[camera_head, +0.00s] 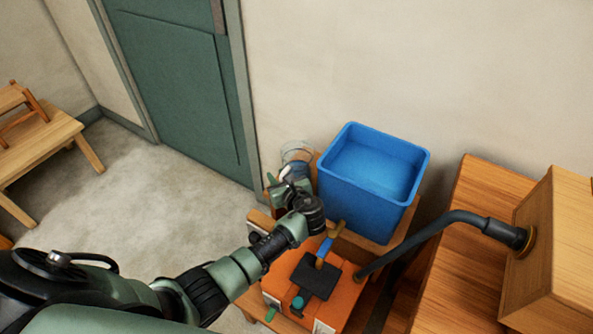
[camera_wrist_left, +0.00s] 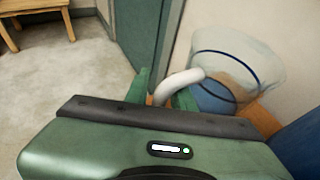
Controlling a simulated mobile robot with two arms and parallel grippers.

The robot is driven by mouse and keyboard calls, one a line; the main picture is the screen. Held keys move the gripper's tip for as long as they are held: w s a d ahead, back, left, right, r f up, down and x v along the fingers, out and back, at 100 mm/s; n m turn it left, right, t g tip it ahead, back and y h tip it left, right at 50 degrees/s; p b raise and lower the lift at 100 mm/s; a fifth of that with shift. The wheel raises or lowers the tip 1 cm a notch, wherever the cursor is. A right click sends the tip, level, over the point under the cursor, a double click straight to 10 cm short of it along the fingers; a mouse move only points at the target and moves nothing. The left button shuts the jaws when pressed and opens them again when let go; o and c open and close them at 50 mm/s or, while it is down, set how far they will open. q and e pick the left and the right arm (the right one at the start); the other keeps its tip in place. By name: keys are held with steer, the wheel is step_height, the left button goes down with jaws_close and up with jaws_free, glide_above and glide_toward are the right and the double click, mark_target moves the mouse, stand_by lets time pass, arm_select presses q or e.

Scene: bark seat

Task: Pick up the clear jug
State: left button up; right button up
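The clear jug (camera_head: 298,153) stands against the wall, left of the blue bin, partly hidden by my left gripper in the head view. In the left wrist view the jug (camera_wrist_left: 236,62) is see-through, with a dark blue band and a white curved handle (camera_wrist_left: 182,82). My left gripper (camera_head: 283,180) is at the jug's handle side. In the left wrist view its two green fingers (camera_wrist_left: 161,93) are apart, with the lower end of the handle between them. Whether they touch it is hidden by the gripper body. My right gripper is not in view.
A blue bin (camera_head: 352,188) stands close right of the jug on a wooden seat. An orange box (camera_head: 344,297) with a black plate is in front, below my left arm. A dark curved pipe (camera_head: 420,234) runs to a wooden box (camera_head: 560,245) at right. Open floor (camera_head: 120,205) lies left.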

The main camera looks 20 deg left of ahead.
arm_select(q)
steer(key=shift+c, duration=0.3)
jaws_close()
steer(key=shift+r, duration=0.1)
stand_by(1.0)
